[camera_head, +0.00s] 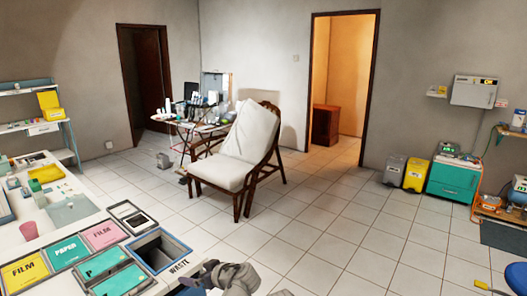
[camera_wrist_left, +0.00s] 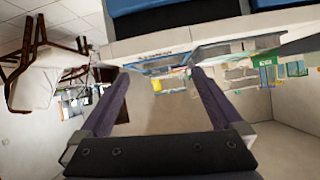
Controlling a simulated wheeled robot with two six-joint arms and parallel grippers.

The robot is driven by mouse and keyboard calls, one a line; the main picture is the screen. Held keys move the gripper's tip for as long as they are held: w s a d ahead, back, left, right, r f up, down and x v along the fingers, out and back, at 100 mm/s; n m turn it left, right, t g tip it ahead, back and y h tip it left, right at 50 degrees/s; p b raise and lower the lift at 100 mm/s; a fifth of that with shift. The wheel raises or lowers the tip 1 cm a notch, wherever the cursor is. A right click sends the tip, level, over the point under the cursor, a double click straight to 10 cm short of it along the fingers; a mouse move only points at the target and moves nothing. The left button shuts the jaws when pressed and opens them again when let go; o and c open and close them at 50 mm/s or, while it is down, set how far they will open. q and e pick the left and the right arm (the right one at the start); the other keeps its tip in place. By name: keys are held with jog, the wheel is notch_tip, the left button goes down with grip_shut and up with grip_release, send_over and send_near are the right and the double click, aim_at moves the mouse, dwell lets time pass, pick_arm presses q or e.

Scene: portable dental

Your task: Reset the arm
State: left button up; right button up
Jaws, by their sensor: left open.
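My left gripper (camera_head: 203,277) shows at the bottom middle of the head view, beside the near right corner of the bin marked WASTE (camera_head: 185,267). In the left wrist view the two dark fingers of this gripper (camera_wrist_left: 158,76) stand wide apart with nothing between them. My right gripper is not seen in either view.
A white-cushioned chair (camera_head: 221,172) stands mid-room. A blue seat (camera_head: 516,278) is at the lower right. The tiled floor (camera_head: 340,235) between is mostly clear.

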pick_arm(q)
jog(key=s+d+f+m+g+h+p, duration=0.2)
jog(key=s+d+m, duration=0.4)
jog(key=s, duration=0.4)
jog(key=s+d+f+m+g+h+p, duration=0.1)
jog(key=s+d+m+g+h+p, duration=0.4)
jog(key=s, duration=0.5)
jog(key=d+m+h, duration=0.1)
jog(key=d+m, duration=0.1)
jog(key=d, duration=0.1)
jog(key=shift+f+g+h, duration=0.3)
jog(key=shift+f, duration=0.1)
jog(key=shift+c, duration=0.2)
